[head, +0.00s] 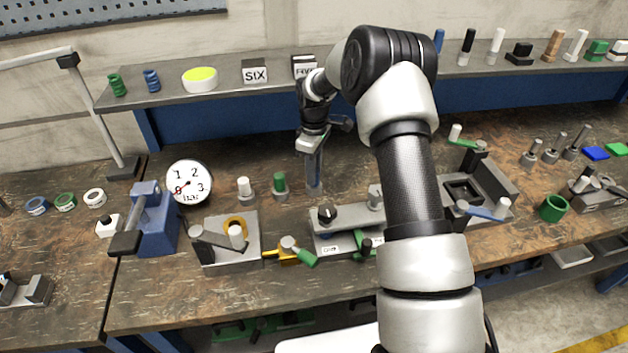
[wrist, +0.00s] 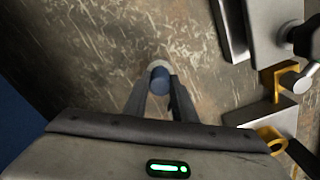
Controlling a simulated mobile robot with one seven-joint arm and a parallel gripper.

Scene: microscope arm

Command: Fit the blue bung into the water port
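My gripper (head: 314,182) points down over the bench, to the right of the green peg. In the wrist view its two fingers (wrist: 160,88) stand on either side of the blue bung (wrist: 160,80). The bung is upright, with a pale grey round part around its far end. The fingertips are very close to the bung; I cannot tell whether they press on it. In the head view the fingers largely hide the bung. I cannot pick out the water port with certainty; my arm covers part of the bench fixtures.
A white peg (head: 245,188) and a green peg (head: 279,183) stand left of my gripper. In front are a grey fixture with a black knob (head: 327,214) and a yellow-green clamp (head: 290,249). A round dial (head: 189,182) stands left. A shelf (head: 215,92) runs behind.

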